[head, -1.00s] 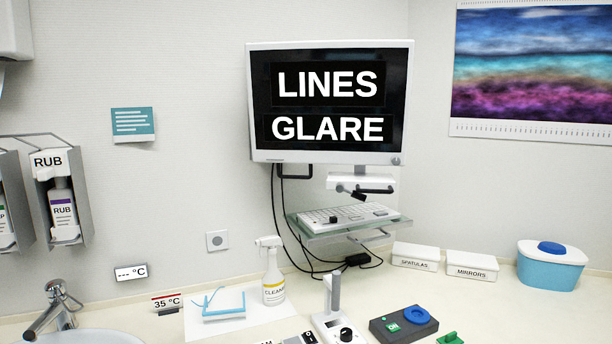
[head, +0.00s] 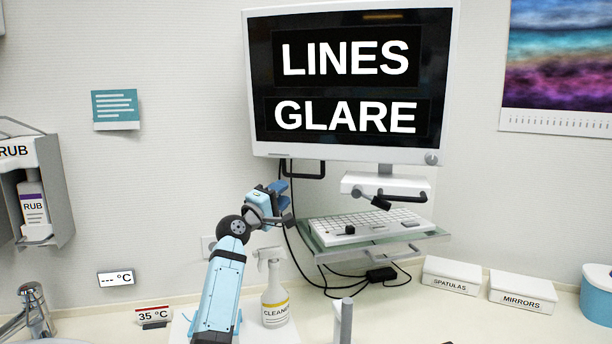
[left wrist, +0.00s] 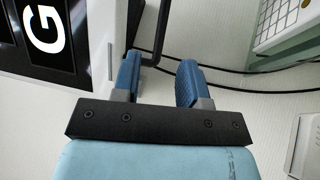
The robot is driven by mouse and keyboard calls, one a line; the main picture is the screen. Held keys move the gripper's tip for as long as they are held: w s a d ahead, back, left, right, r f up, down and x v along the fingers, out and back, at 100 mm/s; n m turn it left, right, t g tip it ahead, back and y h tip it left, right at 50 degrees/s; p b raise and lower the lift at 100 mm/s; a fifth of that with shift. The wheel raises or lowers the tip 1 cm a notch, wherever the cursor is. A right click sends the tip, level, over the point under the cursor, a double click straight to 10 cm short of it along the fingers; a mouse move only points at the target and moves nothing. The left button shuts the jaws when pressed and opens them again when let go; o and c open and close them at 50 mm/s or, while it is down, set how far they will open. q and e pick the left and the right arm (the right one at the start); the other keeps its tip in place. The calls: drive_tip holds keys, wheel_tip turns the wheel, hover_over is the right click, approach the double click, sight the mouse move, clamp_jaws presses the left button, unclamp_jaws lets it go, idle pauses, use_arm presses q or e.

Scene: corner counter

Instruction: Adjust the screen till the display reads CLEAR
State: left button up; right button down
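The wall-mounted screen (head: 248,110) has a white frame and reads LINES over GLARE in white on black. A grey knob (head: 432,158) sits at its lower right corner. A dark loop handle (head: 310,176) hangs under its lower left edge. My left gripper (head: 280,200) is below and left of this handle, apart from it. In the left wrist view its two blue fingers (left wrist: 160,72) are open with nothing between them. The dark handle bar (left wrist: 161,30) lies just beyond the fingertips, and a corner of the screen shows at upper left. My right gripper is not in view.
A keyboard (head: 365,226) lies on a glass shelf (head: 425,237) right of my left gripper, with black cables hanging beside it. A spray bottle (head: 274,303) stands below the gripper. Boxes marked SPATULAS (head: 452,276) and MIRRORS (head: 522,292) stand on the counter at right.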

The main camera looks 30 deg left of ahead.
sight(305, 176)
use_arm(q)
drive_tip(key=x, duration=0.5)
drive_tip(key=p+x, duration=0.1)
drive_tip(key=x, duration=0.4)
drive_tip(key=shift+w+f, duration=0.15)
drive_tip(key=shift+w, duration=0.2)
clamp_jaws()
